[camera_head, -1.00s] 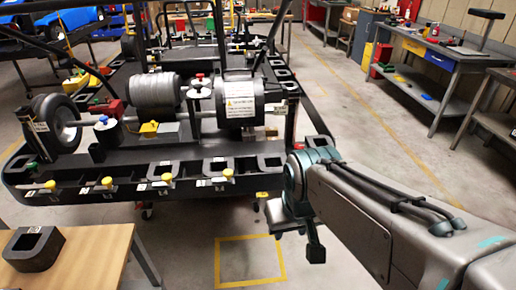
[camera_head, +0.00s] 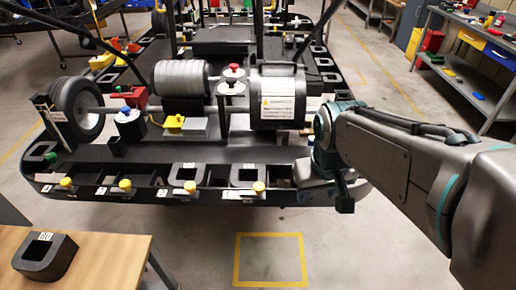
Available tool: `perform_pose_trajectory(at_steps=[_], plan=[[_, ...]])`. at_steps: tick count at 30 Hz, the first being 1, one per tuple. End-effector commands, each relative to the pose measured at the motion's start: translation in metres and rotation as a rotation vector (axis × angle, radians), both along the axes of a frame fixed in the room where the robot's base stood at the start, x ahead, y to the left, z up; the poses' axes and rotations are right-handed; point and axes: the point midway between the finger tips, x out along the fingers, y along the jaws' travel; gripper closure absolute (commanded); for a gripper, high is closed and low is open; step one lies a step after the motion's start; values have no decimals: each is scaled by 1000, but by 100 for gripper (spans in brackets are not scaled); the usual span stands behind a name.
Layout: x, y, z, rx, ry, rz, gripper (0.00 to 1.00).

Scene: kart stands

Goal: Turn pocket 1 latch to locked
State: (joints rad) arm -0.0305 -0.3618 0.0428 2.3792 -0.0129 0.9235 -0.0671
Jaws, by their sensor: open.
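The kart's front rail (camera_head: 150,207) carries a row of latches with yellow knobs: a far left knob (camera_head: 66,183), a second knob (camera_head: 125,185), a third knob (camera_head: 190,187) and a right knob (camera_head: 259,187). Small white labels sit beside them, too small to read, so I cannot tell which latch is pocket 1 or how it is turned. Dark U-shaped blocks sit in some pockets behind the rail. My gripper (camera_head: 344,199) hangs at the right end of the kart, right of the knobs and apart from them. It is open, its fingers partly hidden.
A wooden table (camera_head: 105,262) with a loose dark block (camera_head: 45,256) stands at the lower left. A yellow floor square (camera_head: 270,260) lies on clear floor before the kart. A motor (camera_head: 279,100) and a wheel (camera_head: 80,107) stand on the kart. A workbench (camera_head: 470,75) is at right.

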Motion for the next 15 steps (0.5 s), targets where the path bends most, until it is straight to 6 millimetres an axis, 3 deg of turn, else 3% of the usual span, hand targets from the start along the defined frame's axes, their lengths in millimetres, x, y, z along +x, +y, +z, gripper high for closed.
perform_pose_trajectory(at_steps=[3,9,15], plan=[[38,22,14,-28,52,138,48],[93,64,18,-54,128,364,48],[129,101,11,-54,179,530,48]])
